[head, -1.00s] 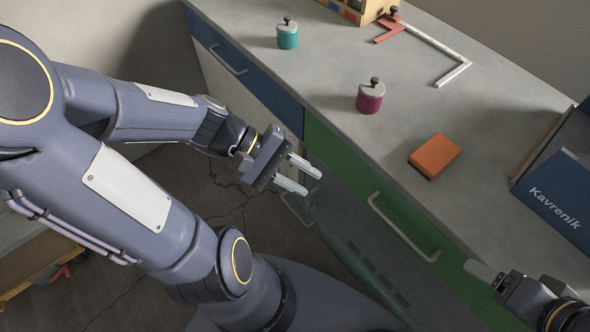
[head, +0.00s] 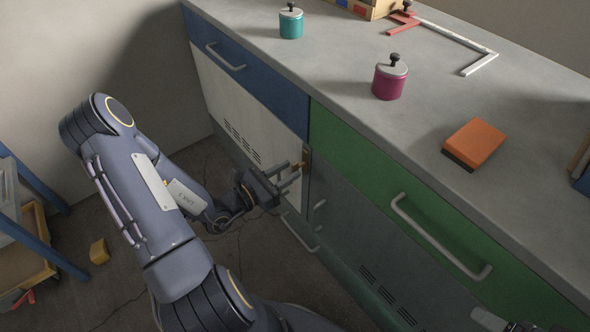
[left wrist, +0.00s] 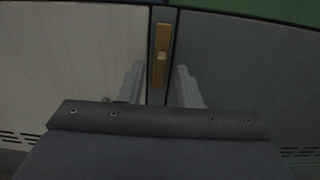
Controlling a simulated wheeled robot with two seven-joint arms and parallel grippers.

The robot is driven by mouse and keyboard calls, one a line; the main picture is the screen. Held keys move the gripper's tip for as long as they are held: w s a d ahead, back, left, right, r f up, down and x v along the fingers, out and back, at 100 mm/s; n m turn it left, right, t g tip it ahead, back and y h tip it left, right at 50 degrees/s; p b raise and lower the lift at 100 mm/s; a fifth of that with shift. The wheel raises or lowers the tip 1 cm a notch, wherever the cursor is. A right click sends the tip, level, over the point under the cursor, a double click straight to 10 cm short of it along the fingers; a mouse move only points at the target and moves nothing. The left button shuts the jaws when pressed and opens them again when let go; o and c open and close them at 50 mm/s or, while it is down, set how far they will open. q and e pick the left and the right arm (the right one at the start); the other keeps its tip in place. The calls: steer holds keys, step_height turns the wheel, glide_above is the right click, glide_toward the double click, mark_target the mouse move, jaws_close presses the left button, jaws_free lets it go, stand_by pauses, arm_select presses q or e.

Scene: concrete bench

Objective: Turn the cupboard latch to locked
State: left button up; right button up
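The cupboard latch (left wrist: 161,55) is a brass-coloured upright plate with a small lighter handle, at the seam between a white door (head: 232,105) and a grey door (head: 350,225). The handle appears in line with the plate. In the head view the latch (head: 307,160) shows partly, just beyond my left gripper (head: 294,173). The left wrist view shows my left gripper (left wrist: 160,72) open and empty, one finger on each side of the latch's lower part. Contact cannot be told. My right gripper (head: 490,320) is mostly cut off at the bottom right.
The concrete worktop (head: 440,95) holds a teal pot (head: 291,24), a magenta pot (head: 389,82) and an orange block (head: 474,143). Handles stick out from the blue drawer (head: 265,80) and green drawer (head: 370,175). A yellow block (head: 99,252) lies on the floor.

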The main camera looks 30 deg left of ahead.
mark_target(292, 169)
arm_select(q)
steer(key=shift+x, duration=1.65)
steer(key=shift+c, duration=0.4)
steer(key=shift+s, duration=0.1)
jaws_close()
